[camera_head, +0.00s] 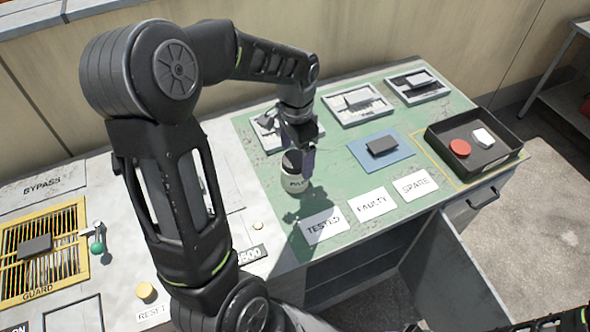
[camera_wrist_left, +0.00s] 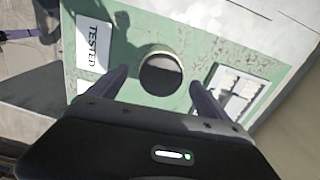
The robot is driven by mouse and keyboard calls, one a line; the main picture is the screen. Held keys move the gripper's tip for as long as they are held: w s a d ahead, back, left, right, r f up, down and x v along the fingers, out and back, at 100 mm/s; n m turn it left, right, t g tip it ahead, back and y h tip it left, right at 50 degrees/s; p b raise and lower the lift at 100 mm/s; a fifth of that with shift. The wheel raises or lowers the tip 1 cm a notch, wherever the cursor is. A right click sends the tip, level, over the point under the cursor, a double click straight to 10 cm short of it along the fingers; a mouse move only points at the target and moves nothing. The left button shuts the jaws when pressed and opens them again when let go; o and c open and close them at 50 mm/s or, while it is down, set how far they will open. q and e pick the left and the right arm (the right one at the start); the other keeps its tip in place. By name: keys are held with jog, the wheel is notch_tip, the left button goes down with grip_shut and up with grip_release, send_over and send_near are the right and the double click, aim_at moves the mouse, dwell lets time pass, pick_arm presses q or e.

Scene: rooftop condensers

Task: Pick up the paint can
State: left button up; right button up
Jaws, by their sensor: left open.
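The paint can (camera_head: 296,183) is a small light can with a dark top and lettering on its side. It stands upright on the green mat, behind the TESTED card. In the left wrist view its round dark top (camera_wrist_left: 161,75) shows between my fingers. My left gripper (camera_head: 298,158) is open, pointing down over the can, with its fingers (camera_wrist_left: 159,82) on either side of it. Whether the fingers touch the can is not clear. A dark part with a purplish bar at the wrist view's upper left may be my right gripper (camera_wrist_left: 28,33); its jaws cannot be read.
White TESTED (camera_head: 325,226), FAULTY (camera_head: 372,204) and SPARE (camera_head: 415,185) cards lie in front. A blue pad (camera_head: 400,158) and a black tray (camera_head: 512,150) with red and white pieces are to the right. Grey trays (camera_head: 376,115) line the back near the wall.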

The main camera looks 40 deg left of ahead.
pick_arm(q)
notch_tip(320, 180, down, 5)
jog(key=shift+s+a+f, duration=0.1)
dwell(0.7)
jog(key=c, duration=1.9)
jog(key=shift+r, duration=0.2)
notch_tip(320, 180, up, 10)
jog(key=shift+f, duration=0.1)
